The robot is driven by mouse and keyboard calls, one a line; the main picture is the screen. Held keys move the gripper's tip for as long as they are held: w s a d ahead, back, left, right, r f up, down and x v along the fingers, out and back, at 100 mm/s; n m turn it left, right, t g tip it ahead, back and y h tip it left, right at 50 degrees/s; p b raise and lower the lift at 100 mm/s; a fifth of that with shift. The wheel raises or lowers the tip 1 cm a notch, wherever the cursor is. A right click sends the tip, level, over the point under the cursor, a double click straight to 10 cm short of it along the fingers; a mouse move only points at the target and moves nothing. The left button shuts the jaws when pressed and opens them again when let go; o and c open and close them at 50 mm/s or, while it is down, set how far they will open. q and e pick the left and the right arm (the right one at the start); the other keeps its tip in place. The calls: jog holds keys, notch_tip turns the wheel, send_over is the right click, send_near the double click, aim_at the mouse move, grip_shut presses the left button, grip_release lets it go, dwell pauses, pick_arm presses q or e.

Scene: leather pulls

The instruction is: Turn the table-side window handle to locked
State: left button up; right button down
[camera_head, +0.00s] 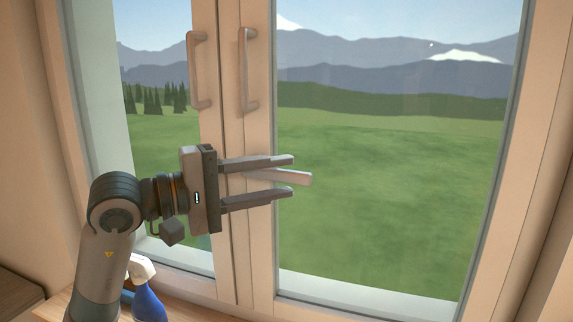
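A pale metal window handle (298,178) sticks out to the right, close to level, in front of the right window sash. My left gripper (291,176) reaches in from the left with its fingers pointing right. One finger is above the handle and one below it, with gaps showing on both sides, so it is open around the handle. The handle's pivot and base are hidden behind the gripper. My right gripper is not in view.
Two upright pull bars, a left one (197,70) and a right one (245,70), sit higher on the meeting window frames. A blue spray bottle (149,303) with a white head stands on the wooden sill (190,311) below my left arm. A dark wooden surface (15,294) lies at lower left. The space right of the handle is free.

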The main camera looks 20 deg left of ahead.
pick_arm(q)
jog(key=shift+p+x, duration=0.3)
jog(key=shift+x, duration=0.85)
grip_shut()
jog(key=shift+f, duration=0.1)
